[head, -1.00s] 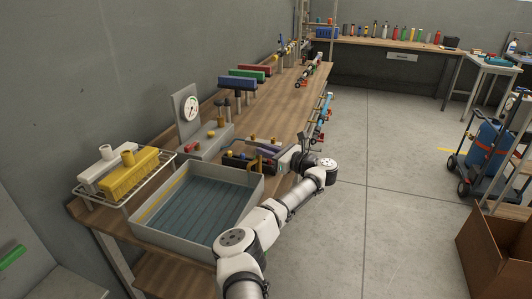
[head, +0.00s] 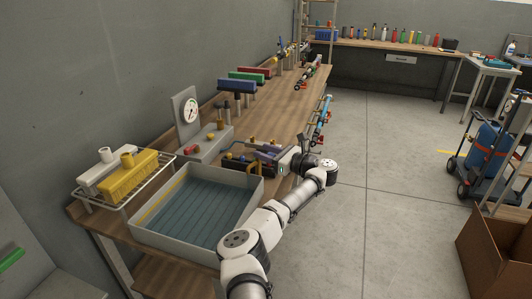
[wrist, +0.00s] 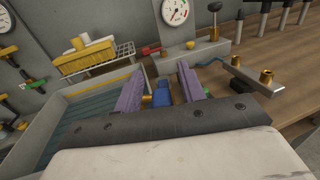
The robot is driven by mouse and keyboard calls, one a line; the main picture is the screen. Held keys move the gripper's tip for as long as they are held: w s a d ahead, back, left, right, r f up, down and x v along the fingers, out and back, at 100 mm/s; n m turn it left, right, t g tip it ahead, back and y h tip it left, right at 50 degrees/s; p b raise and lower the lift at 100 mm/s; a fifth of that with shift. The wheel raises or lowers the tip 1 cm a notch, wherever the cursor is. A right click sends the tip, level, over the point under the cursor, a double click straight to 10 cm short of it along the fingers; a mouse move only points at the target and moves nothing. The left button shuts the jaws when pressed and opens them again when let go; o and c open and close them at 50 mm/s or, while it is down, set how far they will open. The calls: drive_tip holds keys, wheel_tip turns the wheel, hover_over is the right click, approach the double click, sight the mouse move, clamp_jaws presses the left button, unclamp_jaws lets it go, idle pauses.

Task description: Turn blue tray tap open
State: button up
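A blue tap handle (wrist: 162,97) shows low between the two purple fingers of my gripper (wrist: 160,84) in the wrist view. The fingers stand apart on either side of it, and I cannot tell whether either touches it. The tap's lower part is hidden by the gripper body. In the head view my gripper (head: 258,158) is over the bench at the far right corner of the grey tray (head: 172,241), and the tap cannot be made out there. The tray has a blue ribbed floor and also shows in the wrist view (wrist: 60,140).
A gauge panel (head: 187,108) with a red-handled fitting (head: 192,149) stands behind the tray. A wire rack (head: 120,193) holds yellow and white brushes at the left. A grey bar with brass fittings (wrist: 250,76) lies right of my fingers in the wrist view.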

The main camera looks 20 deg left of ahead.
drive_tip(key=b+v, duration=0.3)
drive_tip(key=v, duration=1.1)
drive_tip(key=shift+b, duration=0.35)
drive_tip(key=shift+a, duration=0.1)
